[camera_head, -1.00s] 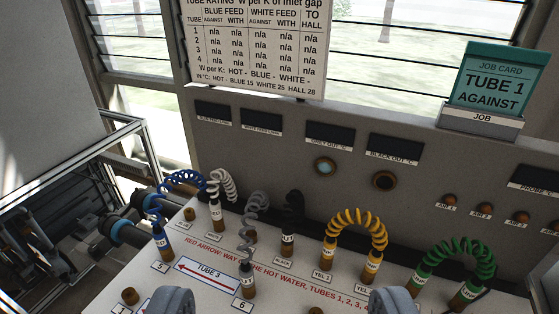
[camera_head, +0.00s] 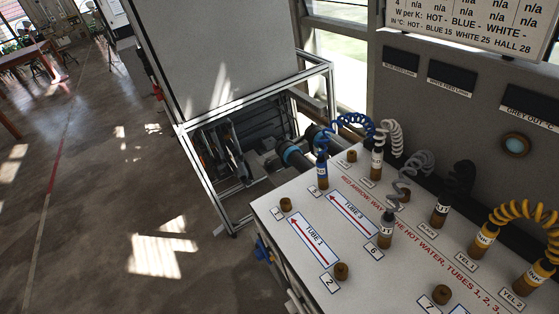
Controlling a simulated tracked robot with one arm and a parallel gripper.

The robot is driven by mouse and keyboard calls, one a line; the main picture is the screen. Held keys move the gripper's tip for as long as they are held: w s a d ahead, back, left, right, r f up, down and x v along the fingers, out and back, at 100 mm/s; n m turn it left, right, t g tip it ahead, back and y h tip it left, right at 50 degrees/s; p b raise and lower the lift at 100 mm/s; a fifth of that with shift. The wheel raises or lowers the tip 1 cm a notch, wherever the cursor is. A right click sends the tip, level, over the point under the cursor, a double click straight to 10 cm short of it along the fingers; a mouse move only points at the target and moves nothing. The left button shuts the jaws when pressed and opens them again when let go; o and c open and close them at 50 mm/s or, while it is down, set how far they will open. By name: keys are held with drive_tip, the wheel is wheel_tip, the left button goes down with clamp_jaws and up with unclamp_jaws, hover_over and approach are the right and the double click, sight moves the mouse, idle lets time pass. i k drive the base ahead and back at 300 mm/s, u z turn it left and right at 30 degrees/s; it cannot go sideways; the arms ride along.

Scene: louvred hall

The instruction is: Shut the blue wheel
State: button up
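A small blue part (camera_head: 263,252), which may be the blue wheel, sticks out from the left side of the bench (camera_head: 268,207), below its top edge. It is small and partly cut off by the bench side, so I cannot tell whether it is open or shut. A blue band (camera_head: 290,153) also shows around a dark pipe behind the bench. My gripper is not in view now.
The bench top carries brown ports, labels and coiled hoses in blue (camera_head: 352,122), white, grey, black and yellow (camera_head: 520,215). A metal-framed cabinet (camera_head: 215,60) stands behind left. The floor (camera_head: 110,200) left of the bench is clear. A table (camera_head: 20,55) stands far left.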

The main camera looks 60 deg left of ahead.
sight(261, 254)
drive_tip(key=z, duration=0.6)
drive_tip(key=k, duration=1.5)
drive_tip(key=u, duration=0.95)
drive_tip(key=i, duration=1)
drive_tip(key=z, duration=0.05)
